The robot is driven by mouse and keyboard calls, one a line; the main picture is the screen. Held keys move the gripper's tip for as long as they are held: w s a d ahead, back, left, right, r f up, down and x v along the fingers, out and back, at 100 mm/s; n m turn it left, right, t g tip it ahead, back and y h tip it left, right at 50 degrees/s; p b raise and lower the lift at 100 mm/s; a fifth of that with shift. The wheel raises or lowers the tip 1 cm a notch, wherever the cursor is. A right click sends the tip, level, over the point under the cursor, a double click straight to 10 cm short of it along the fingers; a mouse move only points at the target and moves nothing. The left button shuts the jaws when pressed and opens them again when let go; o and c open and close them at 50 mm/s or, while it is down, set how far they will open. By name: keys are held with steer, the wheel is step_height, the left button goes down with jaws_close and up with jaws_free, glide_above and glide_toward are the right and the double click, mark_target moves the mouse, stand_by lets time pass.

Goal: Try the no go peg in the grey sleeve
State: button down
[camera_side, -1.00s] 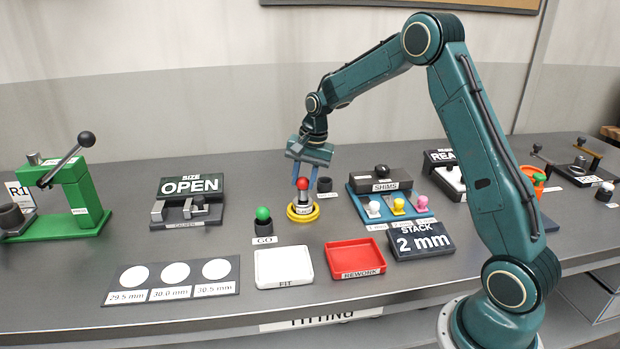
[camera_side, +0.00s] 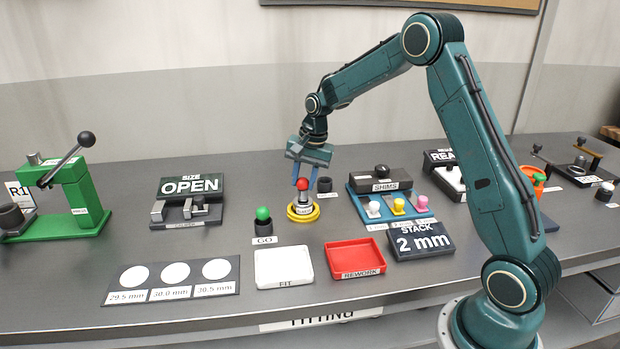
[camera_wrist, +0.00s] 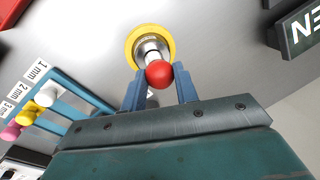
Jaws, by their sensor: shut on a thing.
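The no go peg has a round red knob (camera_side: 302,184), which also shows in the wrist view (camera_wrist: 159,74). My gripper (camera_side: 304,179) is shut on this knob from above, one blue finger on each side. Below the knob a grey metal body (camera_side: 304,201) stands upright inside a yellow ring (camera_side: 291,215). The ring shows around the metal shaft in the wrist view (camera_wrist: 133,39). I cannot tell where the peg ends and a sleeve begins, nor how deep the peg sits. A small dark grey cylinder (camera_side: 324,185) stands on the bench just behind, to the right.
A green-knobbed GO peg (camera_side: 263,215) stands left of the ring. A white FIT tray (camera_side: 284,267) and red REWORK tray (camera_side: 355,258) lie in front. The blue shim rack (camera_side: 384,217) is close on the right.

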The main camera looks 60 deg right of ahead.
steer(key=shift+f, duration=0.45)
stand_by(1.6)
steer(key=shift+r, duration=0.25)
steer(key=shift+r, duration=1.25)
steer(key=shift+r, duration=0.65)
steer(key=shift+r, duration=0.65)
